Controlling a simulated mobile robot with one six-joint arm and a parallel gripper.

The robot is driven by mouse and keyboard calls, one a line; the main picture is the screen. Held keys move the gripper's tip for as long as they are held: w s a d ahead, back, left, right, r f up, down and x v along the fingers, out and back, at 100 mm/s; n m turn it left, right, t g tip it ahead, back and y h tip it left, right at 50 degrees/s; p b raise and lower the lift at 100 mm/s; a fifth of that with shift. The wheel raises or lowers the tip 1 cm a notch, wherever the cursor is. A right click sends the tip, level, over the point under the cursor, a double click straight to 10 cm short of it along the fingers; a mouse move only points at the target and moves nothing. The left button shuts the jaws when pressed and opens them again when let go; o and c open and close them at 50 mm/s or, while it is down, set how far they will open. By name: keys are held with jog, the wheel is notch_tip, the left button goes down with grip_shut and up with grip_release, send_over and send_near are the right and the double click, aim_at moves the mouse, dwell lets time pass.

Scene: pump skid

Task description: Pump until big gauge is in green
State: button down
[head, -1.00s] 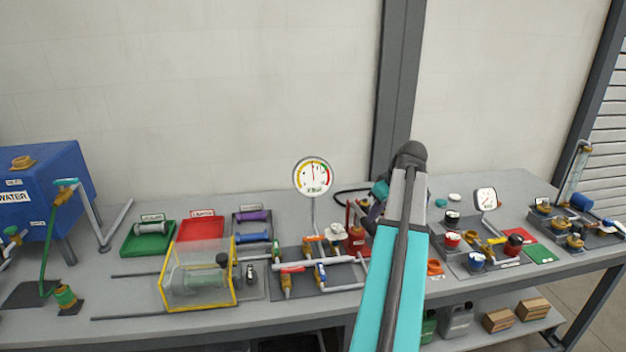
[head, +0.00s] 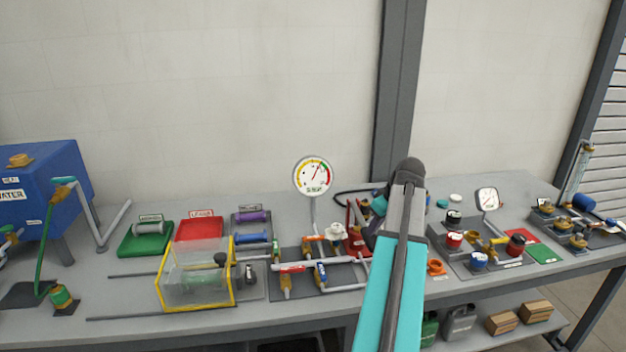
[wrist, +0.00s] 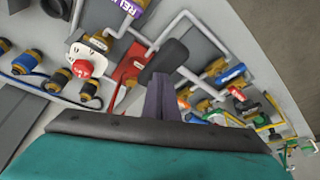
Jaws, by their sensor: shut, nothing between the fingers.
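The big gauge (head: 313,175) is a round white dial on a thin post at the middle of the bench. Its red needle points up and to the right. Yellow shows on the dial's left and green on its right; the needle's exact zone is too small to tell. The red pump (head: 355,240) stands right of the gauge, partly behind my arm. It also shows in the wrist view (wrist: 128,72). My gripper (wrist: 162,80) is shut and empty, at a dark cylindrical grip (wrist: 172,53) beside the pump; contact is unclear. In the head view my arm mostly hides the gripper.
Pipes and valves (head: 318,278) lie left of the pump. A smaller gauge (head: 487,199) and several capped fittings stand right of my arm. A yellow-framed clear box (head: 200,275) and coloured trays are at left. The wall is behind.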

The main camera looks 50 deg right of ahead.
jog(key=shift+f, duration=0.65)
notch_tip(320, 180, up, 8)
jog(key=p, duration=0.4)
jog(key=shift+r+p, duration=0.2)
jog(key=shift+p, duration=0.1)
jog(key=shift+f, duration=0.15)
dwell(0.5)
jog(key=shift+f+b, duration=0.9)
jog(key=shift+f, duration=0.75)
jog(key=shift+w, duration=0.1)
jog(key=shift+r+p, duration=1.1)
jog(key=shift+r, duration=0.7)
